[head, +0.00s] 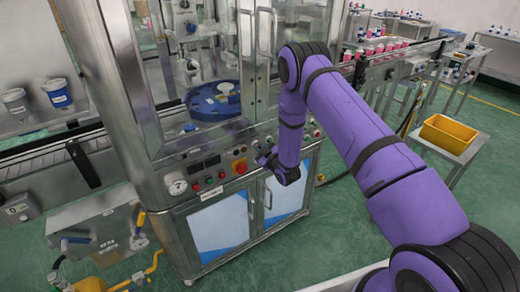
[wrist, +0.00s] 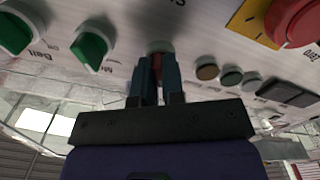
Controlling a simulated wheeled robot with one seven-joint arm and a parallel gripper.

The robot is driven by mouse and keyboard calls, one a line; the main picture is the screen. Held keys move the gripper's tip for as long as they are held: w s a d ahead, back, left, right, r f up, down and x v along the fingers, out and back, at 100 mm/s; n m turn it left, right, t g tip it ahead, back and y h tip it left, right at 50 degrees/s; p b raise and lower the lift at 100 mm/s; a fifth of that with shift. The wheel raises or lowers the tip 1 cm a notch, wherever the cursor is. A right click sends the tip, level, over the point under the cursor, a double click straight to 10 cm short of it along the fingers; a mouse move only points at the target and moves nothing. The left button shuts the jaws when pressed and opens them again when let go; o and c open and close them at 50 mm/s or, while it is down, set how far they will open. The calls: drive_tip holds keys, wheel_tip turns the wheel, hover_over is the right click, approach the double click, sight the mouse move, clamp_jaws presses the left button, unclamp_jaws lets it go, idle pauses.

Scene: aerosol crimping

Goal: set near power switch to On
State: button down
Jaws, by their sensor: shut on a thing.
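My gripper (head: 266,159) is at the front control panel of the machine in the head view.
In the wrist view, two green knobs (wrist: 91,47) are left of my fingers; several small round buttons (wrist: 207,72) and a large red button (wrist: 293,20) on a yellow plate are to the right. The machine's cabinet doors (head: 218,226) are below the panel. A yellow bin (head: 447,134) stands at right.

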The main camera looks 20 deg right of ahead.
drive_tip(key=m, duration=1.2)
idle(0.4)
idle(0.5)
drive_tip(key=c, duration=1.2)
unclamp_jaws()
drive_tip(key=v, duration=1.1)
drive_tip(key=shift+w, duration=0.1)
